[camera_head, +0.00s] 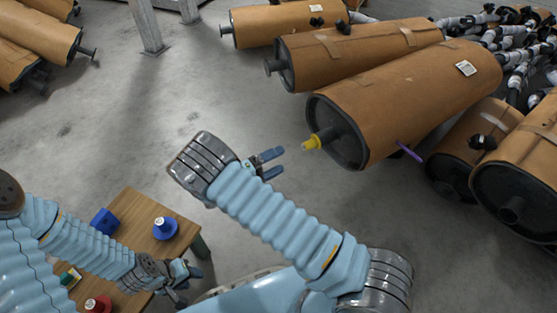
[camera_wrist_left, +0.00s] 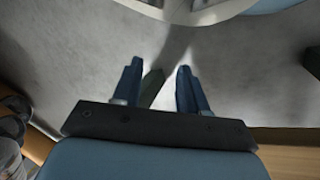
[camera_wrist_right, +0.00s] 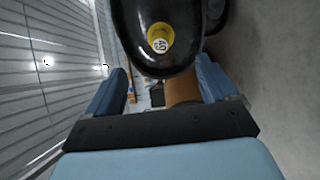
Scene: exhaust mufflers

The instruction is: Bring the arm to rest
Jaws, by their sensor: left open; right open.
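My right gripper (camera_head: 270,163) is open and empty in the head view, at the end of my bent right arm. It points toward a brown-wrapped muffler (camera_head: 410,95) whose end pipe carries a yellow cap (camera_head: 313,142), with a clear gap between them. In the right wrist view the open fingers (camera_wrist_right: 163,88) are spread below the black muffler end, and the yellow cap (camera_wrist_right: 160,38) faces the camera. My left gripper (camera_head: 190,272) is low, beside the wooden table's right edge. In the left wrist view its fingers (camera_wrist_left: 160,85) are apart with nothing held between them.
The wooden table (camera_head: 133,212) at lower left holds a blue block (camera_head: 104,221), a blue cap piece (camera_head: 164,228) and a red cap piece (camera_head: 98,304). More mufflers (camera_head: 360,50) lie at the right and upper left (camera_head: 40,30). A purple piece (camera_head: 410,152) sticks out below the capped muffler. Bare floor lies between.

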